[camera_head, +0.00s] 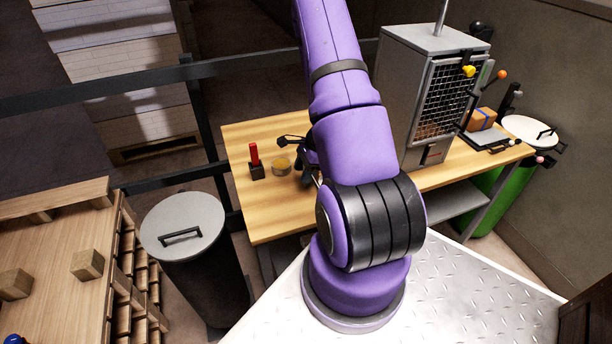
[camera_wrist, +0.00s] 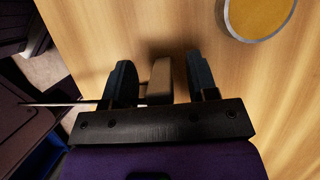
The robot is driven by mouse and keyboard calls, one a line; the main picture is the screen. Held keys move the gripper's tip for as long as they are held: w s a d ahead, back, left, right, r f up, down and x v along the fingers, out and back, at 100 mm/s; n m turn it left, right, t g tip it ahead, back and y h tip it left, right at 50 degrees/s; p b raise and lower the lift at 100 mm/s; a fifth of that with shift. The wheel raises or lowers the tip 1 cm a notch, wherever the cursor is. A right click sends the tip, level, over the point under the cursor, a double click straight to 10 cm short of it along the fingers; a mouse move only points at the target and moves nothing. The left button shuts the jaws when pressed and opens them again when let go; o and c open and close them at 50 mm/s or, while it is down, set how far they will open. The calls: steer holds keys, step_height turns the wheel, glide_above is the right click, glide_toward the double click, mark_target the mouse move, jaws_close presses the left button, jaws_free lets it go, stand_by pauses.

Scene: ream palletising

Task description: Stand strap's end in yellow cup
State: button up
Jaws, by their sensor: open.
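The round yellow cup (camera_head: 281,165) stands on the wooden table, left of my gripper in the head view. In the wrist view the cup (camera_wrist: 259,14) shows at the top right, cut by the frame edge, with a grey rim and yellow inside. My gripper (camera_wrist: 161,82) is open, low over the table. A brown, narrow piece (camera_wrist: 160,80), possibly the strap's end, lies between its two dark fingers, with gaps on both sides. A thin grey rod or strip (camera_wrist: 62,103) runs off to the left. In the head view my arm hides most of this.
A red-handled item in a dark block (camera_head: 254,163) stands left of the cup. A grey mesh-fronted cabinet (camera_head: 422,90) stands on the table (camera_head: 255,215) to the right. A lidded dark bin (camera_head: 185,225) and a black rail (camera_head: 100,92) lie left. The table's front left is clear.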

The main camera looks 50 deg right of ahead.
jaws_close()
steer(key=shift+r, duration=0.15)
